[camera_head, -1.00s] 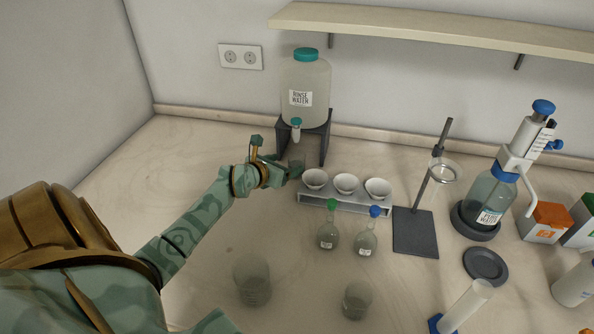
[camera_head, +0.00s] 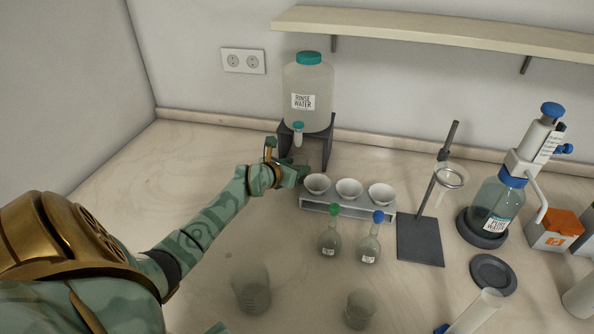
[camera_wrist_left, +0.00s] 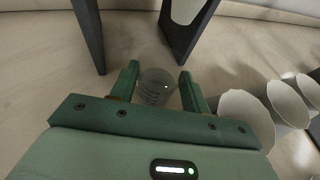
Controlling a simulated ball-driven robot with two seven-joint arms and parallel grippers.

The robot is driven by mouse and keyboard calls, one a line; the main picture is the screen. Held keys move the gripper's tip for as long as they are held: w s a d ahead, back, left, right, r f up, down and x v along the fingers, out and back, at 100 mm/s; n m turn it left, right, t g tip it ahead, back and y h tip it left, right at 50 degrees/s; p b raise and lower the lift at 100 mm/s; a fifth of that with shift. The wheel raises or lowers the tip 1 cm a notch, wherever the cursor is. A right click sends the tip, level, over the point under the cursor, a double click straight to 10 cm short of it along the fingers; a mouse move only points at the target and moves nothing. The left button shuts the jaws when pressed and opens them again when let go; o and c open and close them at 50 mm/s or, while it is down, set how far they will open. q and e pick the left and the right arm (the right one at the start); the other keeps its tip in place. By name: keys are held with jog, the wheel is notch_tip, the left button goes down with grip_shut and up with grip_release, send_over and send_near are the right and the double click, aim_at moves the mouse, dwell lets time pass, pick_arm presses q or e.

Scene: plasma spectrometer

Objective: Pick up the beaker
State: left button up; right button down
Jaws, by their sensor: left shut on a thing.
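A small clear beaker (camera_wrist_left: 156,86) with graduation marks stands between the fingers of my left gripper (camera_wrist_left: 158,76) in the left wrist view. The gripper is shut on it. In the head view my left gripper (camera_head: 298,174) is in front of the rinse water stand, at the left end of the funnel rack; the held beaker is mostly hidden there. Two other clear beakers stand apart at the front of the bench, a larger one (camera_head: 252,292) and a smaller one (camera_head: 360,309). My right gripper is not in view.
The rinse water bottle (camera_head: 307,82) sits on a dark stand (camera_head: 326,143) behind the gripper. A rack (camera_head: 346,210) with three white funnels is close on the right. Two flasks (camera_head: 330,241) stand in front of it. The bench at left is clear.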

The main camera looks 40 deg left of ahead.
pick_arm(q)
jog(key=shift+r, duration=0.4)
notch_tip(320, 180, up, 3)
jog(key=shift+r+p, duration=0.1)
jog(key=shift+p, duration=0.85)
jog(key=s+p, duration=0.1)
jog(key=s, duration=0.5)
jog(key=s+d, duration=0.1)
jog(key=s, duration=0.5)
jog(key=s+d+p, duration=0.1)
jog(key=s, duration=0.5)
jog(key=shift+f+p, duration=0.25)
jog(key=shift+p, duration=0.05)
jog(key=shift+w+d, duration=0.1)
